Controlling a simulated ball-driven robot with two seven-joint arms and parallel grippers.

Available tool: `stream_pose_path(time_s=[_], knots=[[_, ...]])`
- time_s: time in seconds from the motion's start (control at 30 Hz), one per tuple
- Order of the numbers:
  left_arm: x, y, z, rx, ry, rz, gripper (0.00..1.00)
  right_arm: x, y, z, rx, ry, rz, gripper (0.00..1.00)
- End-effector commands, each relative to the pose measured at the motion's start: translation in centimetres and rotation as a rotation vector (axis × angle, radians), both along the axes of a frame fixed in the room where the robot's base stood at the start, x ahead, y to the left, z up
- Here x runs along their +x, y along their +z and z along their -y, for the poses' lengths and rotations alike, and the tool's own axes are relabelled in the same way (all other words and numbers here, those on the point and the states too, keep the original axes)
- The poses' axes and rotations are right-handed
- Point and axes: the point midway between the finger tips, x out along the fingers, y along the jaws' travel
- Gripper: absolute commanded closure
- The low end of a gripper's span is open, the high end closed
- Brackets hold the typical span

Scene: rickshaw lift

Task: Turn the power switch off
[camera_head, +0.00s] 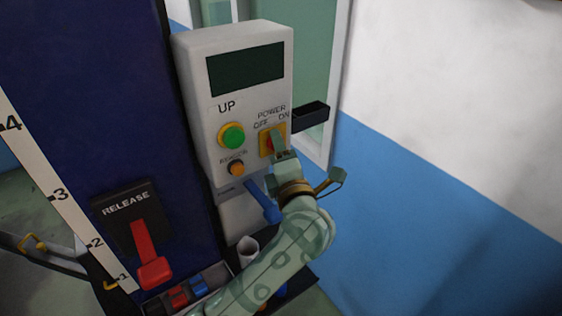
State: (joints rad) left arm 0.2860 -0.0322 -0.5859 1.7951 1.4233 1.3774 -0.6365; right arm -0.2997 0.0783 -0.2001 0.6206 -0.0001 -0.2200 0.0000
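The grey control box (203,105) stands in the upper middle, with a dark blank screen (247,69). Its power switch (264,146) is a red part on a yellow plate, under the labels POWER, OFF and ON.
A green UP button (232,136) and an orange button (236,168) sit left of the switch. A blue lever (263,202) sticks out below the box. A red RELEASE lever (148,255) is at lower left. A black bracket (311,116) juts out right of the box.

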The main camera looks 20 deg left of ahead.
Motion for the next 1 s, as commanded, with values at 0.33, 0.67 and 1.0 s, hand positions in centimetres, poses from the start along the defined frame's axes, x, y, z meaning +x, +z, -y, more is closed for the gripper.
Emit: stream_pose_path(time_s=[0.33,0.67,1.0], knots=[[0.1,-0.8,0.1,-0.174,0.001,0.220,0.66,-0.4,-4.4,0.3,-0.004,0.001,-0.010,1.00],[0.2,-0.6,0.1,-0.269,0.000,0.341,0.66,-0.7,-6.3,0.3,-0.004,0.001,-0.017,1.00],[0.2,-0.4,0.1,-0.293,0.000,0.374,0.66,-0.7,-6.7,0.2,-0.003,0.001,-0.018,1.00]])
